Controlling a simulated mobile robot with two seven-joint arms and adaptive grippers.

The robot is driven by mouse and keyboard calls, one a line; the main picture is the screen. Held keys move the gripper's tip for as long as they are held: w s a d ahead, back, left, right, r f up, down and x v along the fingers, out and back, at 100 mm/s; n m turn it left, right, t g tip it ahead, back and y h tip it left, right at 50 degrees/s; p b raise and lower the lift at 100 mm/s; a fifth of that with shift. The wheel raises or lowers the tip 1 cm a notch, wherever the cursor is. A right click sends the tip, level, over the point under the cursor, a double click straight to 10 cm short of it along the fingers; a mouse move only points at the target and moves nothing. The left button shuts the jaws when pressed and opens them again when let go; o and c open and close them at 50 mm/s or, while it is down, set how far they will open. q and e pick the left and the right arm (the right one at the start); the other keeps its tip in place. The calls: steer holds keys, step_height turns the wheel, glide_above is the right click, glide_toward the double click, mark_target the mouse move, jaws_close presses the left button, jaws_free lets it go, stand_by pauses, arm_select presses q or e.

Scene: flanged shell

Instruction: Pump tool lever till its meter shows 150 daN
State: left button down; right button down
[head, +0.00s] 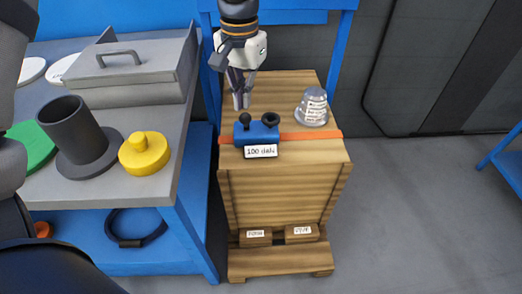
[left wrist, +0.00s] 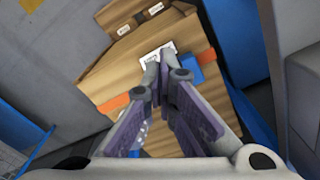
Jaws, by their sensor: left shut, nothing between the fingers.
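The blue tool (head: 257,133) sits on the orange strap across the top of the wooden crate. Two black knob-like parts stand on it; I cannot tell which is the lever. Its white meter plate (head: 261,151) faces front and reads 100 daN. My left gripper (head: 240,105) is shut and empty, pointing down just behind the tool's left end. In the left wrist view its closed fingers (left wrist: 160,62) hide part of the tool; the tool's blue body (left wrist: 197,73) and meter plate (left wrist: 153,53) show around them. My right gripper is in no view.
A grey shell-like part (head: 312,108) with a label stands on the crate (head: 285,185), right of the tool. Left is a grey table (head: 150,205) with a flanged black cylinder (head: 78,130), a yellow knobbed part (head: 144,153) and a grey box (head: 130,70).

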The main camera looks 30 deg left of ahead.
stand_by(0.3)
